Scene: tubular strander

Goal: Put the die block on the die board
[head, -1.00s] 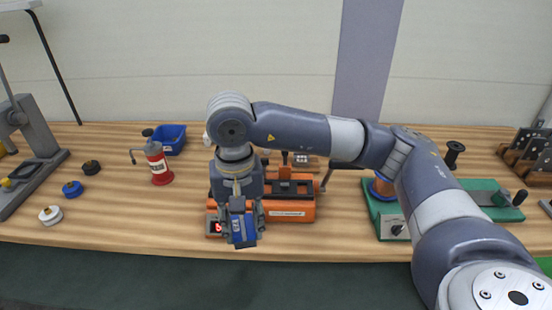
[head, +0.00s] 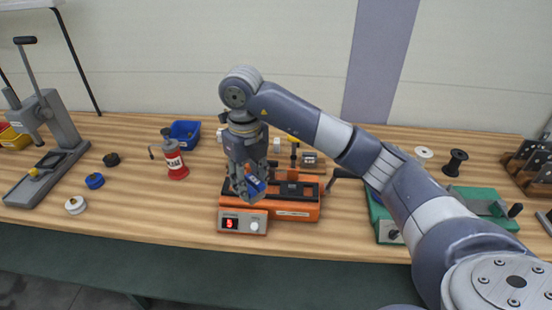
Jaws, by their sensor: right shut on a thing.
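My right gripper (head: 249,192) is in front of the orange machine's left part and points down at a tilt. It is shut on a small blue-and-grey block (head: 256,186), which looks like the die block; the fingers hide part of it. The block appears above the orange machine (head: 293,208), and I cannot tell the gap between them. I cannot tell for certain which thing is the die board; dark slotted boards (head: 528,158) stand at the far right of the bench. My left gripper is not in view.
A green-based device (head: 470,203) and a black spool (head: 455,162) stand at right.

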